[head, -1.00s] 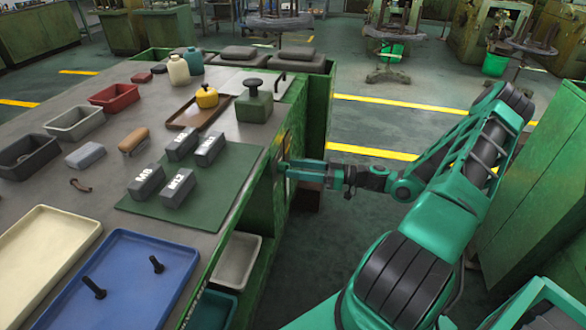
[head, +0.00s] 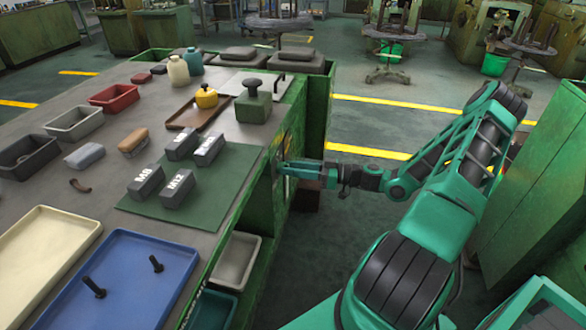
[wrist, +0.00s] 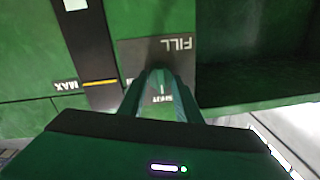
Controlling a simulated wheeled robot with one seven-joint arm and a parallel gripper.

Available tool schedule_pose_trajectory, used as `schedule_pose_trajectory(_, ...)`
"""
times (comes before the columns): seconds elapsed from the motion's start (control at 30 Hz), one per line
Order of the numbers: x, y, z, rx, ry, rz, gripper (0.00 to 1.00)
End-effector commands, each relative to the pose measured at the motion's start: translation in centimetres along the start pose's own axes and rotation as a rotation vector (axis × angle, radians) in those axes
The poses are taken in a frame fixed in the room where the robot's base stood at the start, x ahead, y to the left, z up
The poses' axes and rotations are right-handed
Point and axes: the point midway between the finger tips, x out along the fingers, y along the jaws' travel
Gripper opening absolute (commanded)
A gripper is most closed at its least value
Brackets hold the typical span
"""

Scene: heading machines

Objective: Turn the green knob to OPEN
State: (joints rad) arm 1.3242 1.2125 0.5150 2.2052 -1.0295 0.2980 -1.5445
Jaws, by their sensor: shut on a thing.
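My gripper (head: 284,168) is at the green side face of the workbench, level with the edge of the green mat. In the wrist view its two green fingers (wrist: 160,80) come together against a grey plate (wrist: 133,52). The plate reads FILL and, between the fingers, SHUT; both words appear upside down. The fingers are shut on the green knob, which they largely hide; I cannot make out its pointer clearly. An OPEN label is not readable in either view.
Left of the plate in the wrist view are a dark strip with a yellow line (wrist: 100,82) and a MAX label (wrist: 75,5). A dark recess (wrist: 250,60) is on the right. The benchtop holds marked grey blocks (head: 178,188) and a blue tray (head: 135,285).

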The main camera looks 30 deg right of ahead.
Motion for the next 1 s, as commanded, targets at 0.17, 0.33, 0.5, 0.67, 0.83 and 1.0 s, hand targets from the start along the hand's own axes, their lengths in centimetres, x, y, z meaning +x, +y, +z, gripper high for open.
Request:
schedule_pose_trajectory(0.17,0.22,0.26,0.09,0.065,0.003,0.005,0.08)
schedule_pose_trajectory(0.33,0.27,0.25,0.17,0.186,0.010,0.003,0.08)
schedule_pose_trajectory(0.5,0.25,0.28,0.26,0.343,0.021,0.001,0.08)
schedule_pose_trajectory(0.67,0.27,0.28,0.33,0.495,0.031,-0.001,0.09)
schedule_pose_trajectory(0.83,0.26,0.30,0.37,0.657,0.042,-0.003,0.09)
schedule_pose_trajectory(1.0,0.24,0.30,0.45,0.818,0.053,-0.005,0.09)
